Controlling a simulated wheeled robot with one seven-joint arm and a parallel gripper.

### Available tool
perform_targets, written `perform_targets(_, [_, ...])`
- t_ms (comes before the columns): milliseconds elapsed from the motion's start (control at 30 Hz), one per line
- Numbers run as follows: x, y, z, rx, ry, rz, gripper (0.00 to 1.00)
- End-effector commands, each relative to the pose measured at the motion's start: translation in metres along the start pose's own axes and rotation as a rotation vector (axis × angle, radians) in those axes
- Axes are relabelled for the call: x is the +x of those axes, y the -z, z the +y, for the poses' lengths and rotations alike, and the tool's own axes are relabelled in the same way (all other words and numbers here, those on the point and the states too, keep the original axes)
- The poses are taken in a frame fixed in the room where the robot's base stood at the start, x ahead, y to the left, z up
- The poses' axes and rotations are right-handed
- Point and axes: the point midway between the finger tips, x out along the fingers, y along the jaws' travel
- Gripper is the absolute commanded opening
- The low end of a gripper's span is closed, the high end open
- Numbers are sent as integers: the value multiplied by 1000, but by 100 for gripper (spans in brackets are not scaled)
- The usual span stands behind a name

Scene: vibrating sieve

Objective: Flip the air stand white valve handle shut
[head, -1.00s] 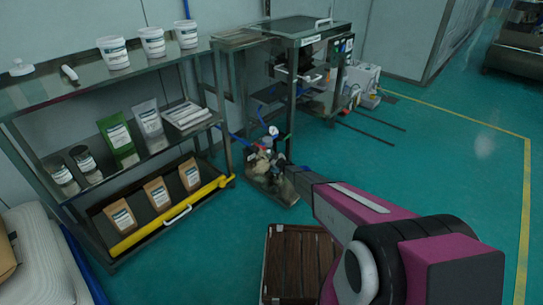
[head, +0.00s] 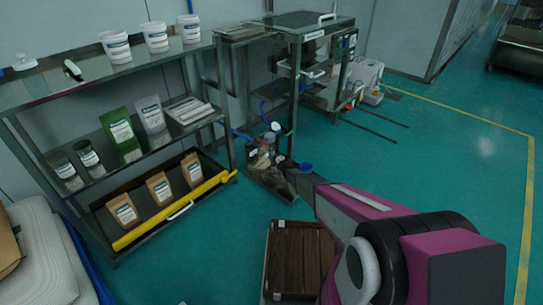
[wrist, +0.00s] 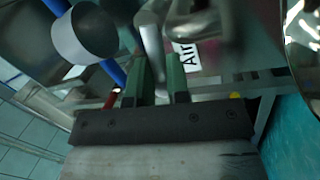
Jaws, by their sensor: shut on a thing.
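The air stand (head: 268,185) is a low metal stand with fittings and a round gauge (head: 275,126) on top, beside the shelf rack. My gripper (wrist: 161,75) has two green fingers, close together on a pale, blurred bar between them, which looks like the white valve handle (wrist: 154,45). A white label reading "Air" (wrist: 187,54) is just right of the fingers. In the head view my gripper reaches the stand's right side, and the fingertips and handle are too small or covered to make out.
A shelf rack (head: 150,65) with tubs, pouches and jars stands left, with a yellow bar (head: 175,208) along its bottom. A metal frame table (head: 320,24) stands behind the stand. A brown slatted crate (head: 292,255) lies below my arm. The green floor to the right is clear.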

Motion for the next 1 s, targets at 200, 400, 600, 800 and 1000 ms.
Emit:
perform_targets(200, [-1, -1, -7, -135, -9, 28, 0])
perform_targets(400, [-2, -2, -10, -211, -14, 44, 0])
perform_targets(600, [-3, -2, -12, -245, -15, 50, 0])
perform_targets(800, [-3, -2, -12, -254, -15, 52, 0])
perform_targets(1000, [-3, -2, -13, -255, -14, 53, 0])
